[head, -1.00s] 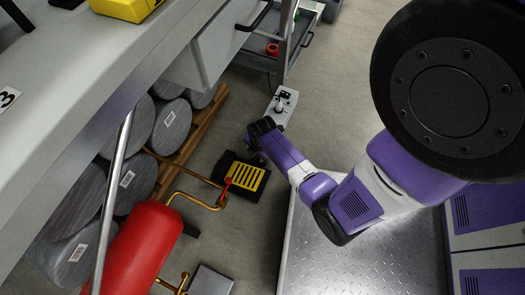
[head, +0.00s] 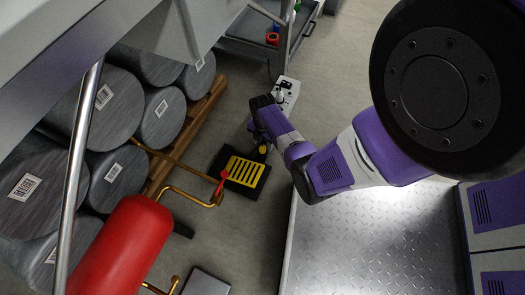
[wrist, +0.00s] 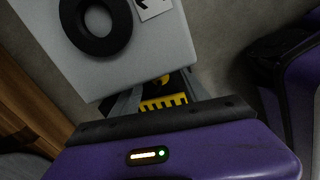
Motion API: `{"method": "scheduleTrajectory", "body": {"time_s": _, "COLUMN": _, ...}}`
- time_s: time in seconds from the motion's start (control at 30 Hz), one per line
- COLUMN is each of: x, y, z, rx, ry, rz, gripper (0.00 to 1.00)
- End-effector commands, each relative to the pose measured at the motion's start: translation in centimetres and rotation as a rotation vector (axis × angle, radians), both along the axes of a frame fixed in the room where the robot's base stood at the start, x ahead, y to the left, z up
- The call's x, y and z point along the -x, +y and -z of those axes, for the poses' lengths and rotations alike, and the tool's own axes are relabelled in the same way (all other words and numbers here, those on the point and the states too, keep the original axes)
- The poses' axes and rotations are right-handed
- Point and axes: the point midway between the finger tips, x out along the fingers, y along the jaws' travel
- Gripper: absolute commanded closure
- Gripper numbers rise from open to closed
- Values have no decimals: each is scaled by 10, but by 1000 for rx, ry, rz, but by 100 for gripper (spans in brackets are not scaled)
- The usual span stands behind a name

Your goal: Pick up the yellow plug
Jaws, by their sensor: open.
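A small rounded yellow piece (head: 262,149), which looks like the yellow plug, shows in the head view at the far edge of a black floor unit with a yellow slatted top (head: 243,172). In the wrist view a yellow bit (wrist: 161,83) shows between the fingers, partly hidden by a pale box; its shape is unclear. My gripper (wrist: 158,96) is open, its fingers on either side of the yellow slats in the wrist view. In the head view my wrist hides the fingers. I cannot tell whether anything touches them.
A pale box with a black knob (head: 286,93) stands just beyond my wrist and looms close in the wrist view (wrist: 110,50). A red cylinder (head: 122,245) with brass pipes is at lower left. Grey drums (head: 105,100) lie on wooden timber at left. Floor (head: 335,75) is open at upper right.

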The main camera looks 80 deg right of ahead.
Motion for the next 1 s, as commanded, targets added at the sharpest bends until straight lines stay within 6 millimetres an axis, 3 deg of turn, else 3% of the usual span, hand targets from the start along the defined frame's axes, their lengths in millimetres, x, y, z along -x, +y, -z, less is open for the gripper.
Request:
{"method": "scheduleTrajectory", "body": {"time_s": 0.03, "x": 0, "y": 0, "z": 13, "rx": 0, "ry": 0, "rz": 1, "gripper": 47}}
{"method": "scheduleTrajectory", "body": {"time_s": 0.13, "x": 0, "y": 0, "z": 23, "rx": 1, "ry": -1, "rz": 0, "gripper": 47}}
{"method": "scheduleTrajectory", "body": {"time_s": 0.4, "x": 0, "y": 0, "z": 23, "rx": 1, "ry": -1, "rz": 0, "gripper": 47}}
{"method": "scheduleTrajectory", "body": {"time_s": 0.7, "x": 0, "y": 0, "z": 23, "rx": 1, "ry": -1, "rz": 0, "gripper": 100}}
{"method": "scheduleTrajectory", "body": {"time_s": 1.0, "x": 0, "y": 0, "z": 22, "rx": 1, "ry": -1, "rz": 0, "gripper": 100}}
